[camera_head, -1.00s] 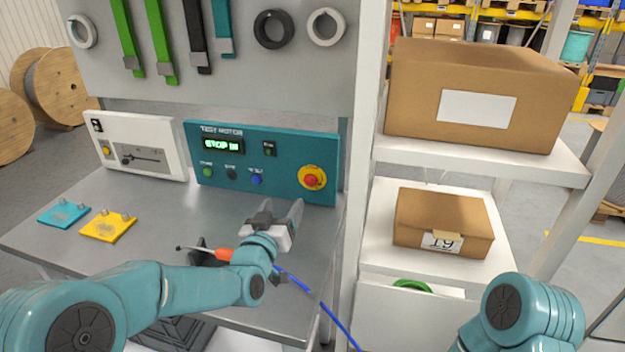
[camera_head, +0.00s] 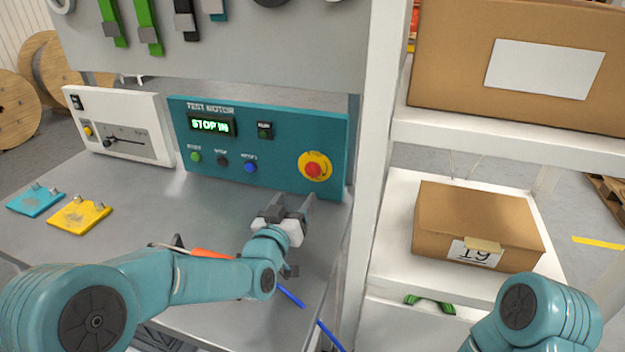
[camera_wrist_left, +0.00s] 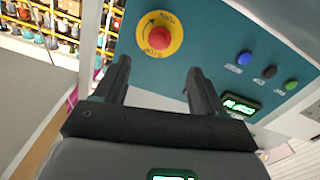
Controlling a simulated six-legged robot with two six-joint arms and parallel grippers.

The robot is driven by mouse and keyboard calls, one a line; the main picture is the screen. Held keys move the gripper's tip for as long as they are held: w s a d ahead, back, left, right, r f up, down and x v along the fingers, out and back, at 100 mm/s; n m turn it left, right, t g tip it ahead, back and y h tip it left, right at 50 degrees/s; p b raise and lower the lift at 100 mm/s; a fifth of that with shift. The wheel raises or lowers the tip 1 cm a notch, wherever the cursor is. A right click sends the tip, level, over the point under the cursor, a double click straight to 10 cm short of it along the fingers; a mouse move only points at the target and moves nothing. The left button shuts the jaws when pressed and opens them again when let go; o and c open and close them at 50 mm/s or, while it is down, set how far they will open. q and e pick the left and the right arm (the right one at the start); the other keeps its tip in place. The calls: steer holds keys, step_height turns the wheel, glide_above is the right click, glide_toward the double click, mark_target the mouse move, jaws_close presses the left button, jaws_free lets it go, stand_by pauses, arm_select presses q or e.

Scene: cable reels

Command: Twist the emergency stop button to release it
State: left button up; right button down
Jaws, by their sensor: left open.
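The emergency stop button (camera_head: 313,170) is a red knob on a yellow disc at the right end of the teal test motor panel (camera_head: 222,168). The panel's display (camera_head: 211,125) reads "STOP IN" in green. My left gripper (camera_head: 290,207) is open and empty, in front of and below the button, pointing toward the panel. In the left wrist view the button (camera_wrist_left: 160,35) lies ahead of the two spread fingertips (camera_wrist_left: 158,68), apart from them. In the head view part of my right arm shows at the lower right, but its gripper is out of the picture.
A white control box (camera_head: 120,125) stands left of the panel. Yellow (camera_head: 80,214) and blue (camera_head: 35,199) plates lie on the grey bench. An orange-handled tool (camera_head: 212,253) and a blue cable (camera_head: 330,337) lie by my left arm. A white shelf with cardboard boxes (camera_head: 478,225) stands at right.

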mark_target(311, 171)
arm_select(q)
steer(key=p+x, duration=0.1)
steer(key=x, duration=0.3)
steer(key=p+x, duration=0.2)
steer(key=x, duration=0.3)
steer(key=shift+w+d+r, duration=0.1)
steer(key=shift+w+r, duration=0.1)
steer(key=shift+w, duration=0.1)
steer(key=shift+x, duration=0.85)
steer(key=shift+s, duration=0.1)
